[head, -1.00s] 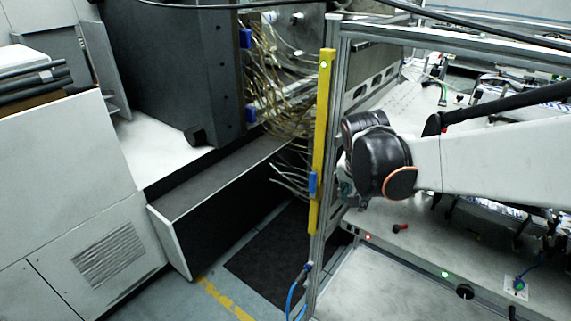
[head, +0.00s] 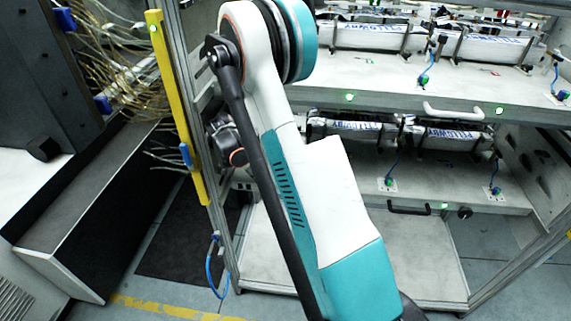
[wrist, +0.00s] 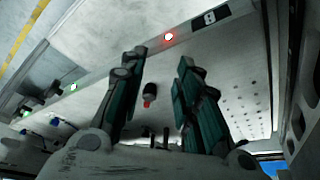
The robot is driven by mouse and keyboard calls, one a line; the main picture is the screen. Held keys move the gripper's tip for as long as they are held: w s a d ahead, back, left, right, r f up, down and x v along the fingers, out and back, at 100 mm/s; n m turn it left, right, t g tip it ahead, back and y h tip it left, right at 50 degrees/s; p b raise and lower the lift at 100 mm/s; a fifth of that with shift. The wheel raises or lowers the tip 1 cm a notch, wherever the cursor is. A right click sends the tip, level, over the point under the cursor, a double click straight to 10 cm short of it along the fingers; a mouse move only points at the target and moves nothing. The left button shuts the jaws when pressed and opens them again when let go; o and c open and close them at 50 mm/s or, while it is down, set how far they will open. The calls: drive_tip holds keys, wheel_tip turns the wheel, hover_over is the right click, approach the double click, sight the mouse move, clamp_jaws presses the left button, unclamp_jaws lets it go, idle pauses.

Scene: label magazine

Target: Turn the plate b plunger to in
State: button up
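In the wrist view, a small black plunger with a red end (wrist: 150,96) stands on a pale, flat plate (wrist: 215,60). My gripper (wrist: 161,57) has its two teal-and-grey fingers spread, with a clear gap between them. The plunger shows in that gap, nearer the left finger. Nothing is held, and I see no finger touching it. A dark label with a white character (wrist: 208,18), perhaps B, and a red light (wrist: 168,36) are on the plate's edge. In the head view my arm hides the plunger and the gripper.
A metal frame with a yellow strip (head: 175,105) stands left of my arm. Shelves to the right hold several wrapped packs (head: 375,37), handles (head: 453,112) and green lights.

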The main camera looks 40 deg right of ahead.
drive_tip(key=d, duration=0.3)
drive_tip(key=d+b, duration=0.1)
drive_tip(key=d, duration=0.3)
drive_tip(key=s+d+b, duration=0.1)
drive_tip(key=d, duration=0.3)
drive_tip(key=shift+s+d, duration=0.1)
drive_tip(key=shift+d, duration=0.15)
drive_tip(key=shift+b+x, duration=0.5)
drive_tip(key=shift+x, duration=0.5)
drive_tip(key=shift+d+f, duration=0.3)
drive_tip(key=shift+f, duration=0.2)
clamp_jaws()
